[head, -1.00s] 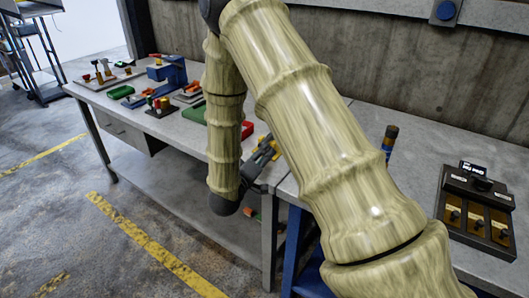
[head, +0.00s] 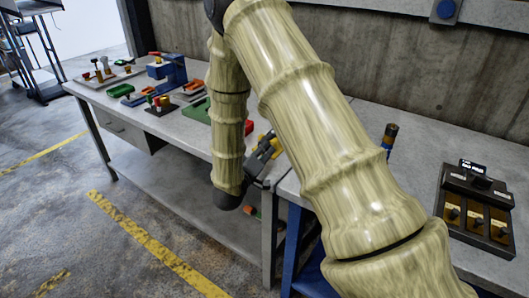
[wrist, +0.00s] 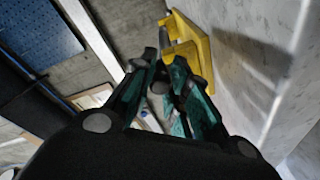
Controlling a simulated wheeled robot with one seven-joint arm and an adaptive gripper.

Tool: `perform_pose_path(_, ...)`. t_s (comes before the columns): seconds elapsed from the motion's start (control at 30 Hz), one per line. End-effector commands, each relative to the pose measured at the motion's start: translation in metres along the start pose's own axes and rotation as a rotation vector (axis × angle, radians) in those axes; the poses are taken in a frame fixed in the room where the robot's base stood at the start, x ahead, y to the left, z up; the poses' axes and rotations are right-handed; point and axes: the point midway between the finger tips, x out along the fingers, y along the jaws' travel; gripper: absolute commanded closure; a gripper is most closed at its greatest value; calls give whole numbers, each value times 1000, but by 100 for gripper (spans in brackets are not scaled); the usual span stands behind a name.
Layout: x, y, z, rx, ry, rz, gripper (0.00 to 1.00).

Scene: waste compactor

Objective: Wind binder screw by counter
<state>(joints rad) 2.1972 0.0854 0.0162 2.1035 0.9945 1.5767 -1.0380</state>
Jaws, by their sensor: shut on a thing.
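A yellow bracket (wrist: 197,45) with a grey rod through it, which looks like the binder screw (wrist: 183,54), stands at the bench edge in the wrist view. My gripper (wrist: 168,68) is at the screw's near end, its dark fingers closed in around it. The exact contact is hidden between the fingers. In the head view, the yellow bracket (head: 276,148) is partly hidden behind my arm, and my gripper (head: 262,155) reaches it from the left. A dark box with a small lit display (head: 473,167), perhaps the counter, sits on the right bench; its text is too small to read surely.
The left bench (head: 130,90) holds several small coloured fixtures and a blue vise (head: 172,70). A dark cylinder with a blue band (head: 390,138) stands on the right bench (head: 410,185). A concrete wall is behind. The floor in front is clear.

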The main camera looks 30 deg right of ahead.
Motion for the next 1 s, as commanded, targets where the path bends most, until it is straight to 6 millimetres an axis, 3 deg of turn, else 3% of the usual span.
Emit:
perform_pose_path(0.3, -1, -6, 4, 131, 9, 11, 100)
perform_pose_path(0.63, -1, -6, 5, 142, 9, 12, 100)
perform_pose_path(0.67, -1, -6, 5, 142, 9, 12, 80)
perform_pose_path(0.77, -1, -6, 5, 142, 9, 12, 62)
perform_pose_path(1.0, 0, -5, 4, 142, 9, 13, 59)
